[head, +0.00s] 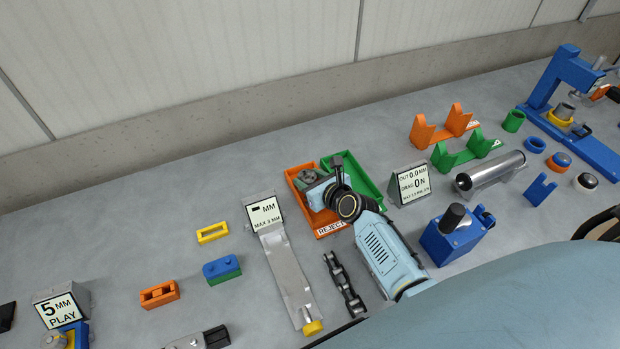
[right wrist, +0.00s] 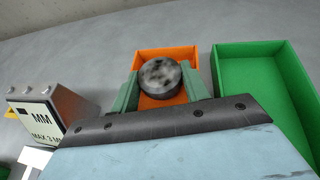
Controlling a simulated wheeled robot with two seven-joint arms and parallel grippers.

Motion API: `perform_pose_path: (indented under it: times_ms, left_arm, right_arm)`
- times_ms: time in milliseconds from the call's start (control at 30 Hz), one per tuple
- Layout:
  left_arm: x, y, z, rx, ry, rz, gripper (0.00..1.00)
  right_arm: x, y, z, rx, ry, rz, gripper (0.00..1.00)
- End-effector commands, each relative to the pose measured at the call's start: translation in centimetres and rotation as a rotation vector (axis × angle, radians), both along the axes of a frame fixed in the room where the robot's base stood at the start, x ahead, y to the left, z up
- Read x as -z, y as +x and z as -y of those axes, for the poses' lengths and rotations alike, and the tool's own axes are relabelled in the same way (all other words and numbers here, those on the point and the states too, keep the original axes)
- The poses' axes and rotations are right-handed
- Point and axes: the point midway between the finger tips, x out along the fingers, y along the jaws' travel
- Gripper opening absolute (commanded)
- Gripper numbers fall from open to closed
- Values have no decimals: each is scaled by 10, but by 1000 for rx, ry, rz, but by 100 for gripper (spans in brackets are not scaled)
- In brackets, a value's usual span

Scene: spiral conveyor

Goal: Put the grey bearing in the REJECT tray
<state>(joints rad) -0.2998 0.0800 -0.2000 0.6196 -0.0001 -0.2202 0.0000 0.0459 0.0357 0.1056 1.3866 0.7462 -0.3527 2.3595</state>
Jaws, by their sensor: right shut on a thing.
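The orange REJECT tray (head: 328,231) stands on the grey table, its label on the front edge. It also shows in the right wrist view (right wrist: 165,54). My right gripper (right wrist: 160,80) is shut on the grey bearing (right wrist: 160,76), a round, mottled grey disc between its two grey-green fingers. The bearing is in front of the orange tray's inside in the right wrist view. In the head view my right gripper (head: 308,178) is over the tray, and my wrist hides much of it. I cannot tell whether the bearing touches the tray floor. My left gripper is not in view.
An empty green tray (right wrist: 262,90) adjoins the orange one on the right. A gauge sign (head: 264,213) with a metal chute stands to the left, and another sign (head: 410,184) to the right. A dark chain (head: 343,286) lies in front. The table behind the trays is clear.

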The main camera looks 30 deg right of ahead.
Motion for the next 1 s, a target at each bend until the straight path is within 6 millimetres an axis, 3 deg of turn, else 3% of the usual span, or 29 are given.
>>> perform_pose_path:
  times_ms: [67, 100, 267, 567, 1000]
  left_arm:
    - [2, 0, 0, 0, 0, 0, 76]
    - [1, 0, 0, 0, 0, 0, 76]
    - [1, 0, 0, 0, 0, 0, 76]
    - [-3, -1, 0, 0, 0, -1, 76]
    - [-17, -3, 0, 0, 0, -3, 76]
  right_arm:
    - [2, 0, 0, 0, 0, 1, 19]
    - [1, 0, 0, 0, 0, 1, 51]
    - [1, 0, 0, 0, 1, 1, 71]
    - [-4, -14, 1, 1, 4, -2, 71]
    - [-37, -94, 13, 2, -1, -2, 71]
